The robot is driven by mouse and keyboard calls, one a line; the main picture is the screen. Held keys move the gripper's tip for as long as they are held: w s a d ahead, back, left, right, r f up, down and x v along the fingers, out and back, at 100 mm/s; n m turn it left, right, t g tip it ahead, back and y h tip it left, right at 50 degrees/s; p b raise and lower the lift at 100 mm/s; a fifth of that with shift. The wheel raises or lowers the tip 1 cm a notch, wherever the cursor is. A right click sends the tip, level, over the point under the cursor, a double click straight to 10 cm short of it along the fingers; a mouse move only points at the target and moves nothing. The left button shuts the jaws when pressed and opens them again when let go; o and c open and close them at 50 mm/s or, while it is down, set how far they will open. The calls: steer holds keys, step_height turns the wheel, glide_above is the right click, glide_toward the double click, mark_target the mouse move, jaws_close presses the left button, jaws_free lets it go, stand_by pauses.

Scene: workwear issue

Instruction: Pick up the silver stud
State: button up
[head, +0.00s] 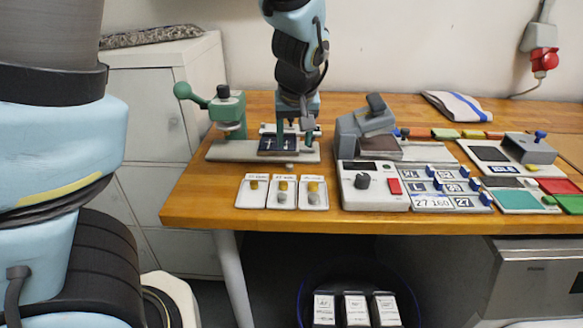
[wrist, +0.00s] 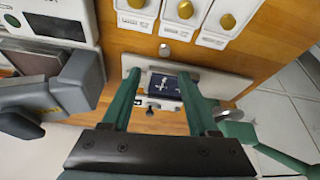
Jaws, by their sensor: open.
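A small silver stud (wrist: 165,50) lies on the wood between the press's base plate and the trays. It also shows at the plate's front edge in the head view (head: 290,166). Other silver pieces sit in the front of the middle tray (head: 282,197) and right tray (head: 311,198), behind which are gold ones. My gripper (wrist: 162,85) is open and empty, its green fingers spread over the press's plate. Between them show a dark navy piece (wrist: 163,86) with white marks and a small dark knob. In the head view my gripper (head: 294,143) points down over this piece.
The green hand press (head: 228,112) stands just left of my gripper on its grey base plate (head: 222,152). A grey clamp-like device (head: 365,132) and a white control box (head: 372,190) stand close on the right. Wood is bare at the table's front left.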

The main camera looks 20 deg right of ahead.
mark_target(290, 165)
steer(key=x, duration=0.3)
steer(key=f, duration=0.2)
steer(key=w+f+p, duration=0.1)
steer(key=f, duration=0.1)
steer(key=shift+w+a+f+p, duration=0.1)
steer(key=shift+a+f+p, duration=0.15)
steer(key=shift+p, duration=0.05)
steer(key=shift+w+f, duration=0.1)
steer(key=shift+f, duration=0.25)
jaws_close()
